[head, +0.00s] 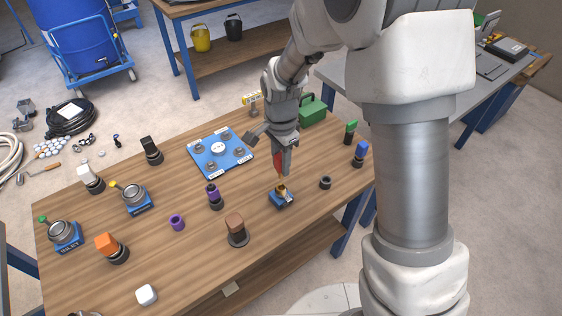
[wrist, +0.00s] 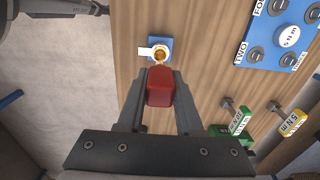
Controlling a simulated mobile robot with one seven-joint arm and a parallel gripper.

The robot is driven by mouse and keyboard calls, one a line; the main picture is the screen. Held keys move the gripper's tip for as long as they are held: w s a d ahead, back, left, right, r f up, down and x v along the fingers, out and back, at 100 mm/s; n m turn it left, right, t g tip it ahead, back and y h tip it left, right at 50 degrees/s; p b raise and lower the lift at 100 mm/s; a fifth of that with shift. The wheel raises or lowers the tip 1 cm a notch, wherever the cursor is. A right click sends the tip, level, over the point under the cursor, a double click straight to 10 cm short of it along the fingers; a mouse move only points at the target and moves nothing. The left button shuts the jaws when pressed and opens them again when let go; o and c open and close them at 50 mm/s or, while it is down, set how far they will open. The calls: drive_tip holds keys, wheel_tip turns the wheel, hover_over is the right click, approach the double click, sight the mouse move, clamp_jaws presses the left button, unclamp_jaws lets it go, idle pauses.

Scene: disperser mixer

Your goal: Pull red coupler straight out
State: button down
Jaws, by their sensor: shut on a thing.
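The red coupler (wrist: 160,86) is between the two fingers of my gripper (wrist: 160,90) in the wrist view, and the fingers are shut on it. In the head view my gripper (head: 280,165) points down over the table, with a bit of red showing between its fingers. A brass fitting (head: 282,188) on a small blue base (head: 281,201) stands just below it. The brass fitting also shows in the wrist view (wrist: 160,52), just beyond the coupler's end. I cannot tell whether the coupler still touches the fitting.
The wooden table (head: 190,262) holds a blue board (head: 220,153), a brown-topped piece (head: 236,230), a purple-topped piece (head: 214,196), a dark ring (head: 325,183), a blue-topped piece (head: 360,153) and a green case (head: 313,110). Clear wood lies in front of the fitting.

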drive_tip(key=shift+r+p, duration=1)
drive_tip(key=shift+r, duration=0.65)
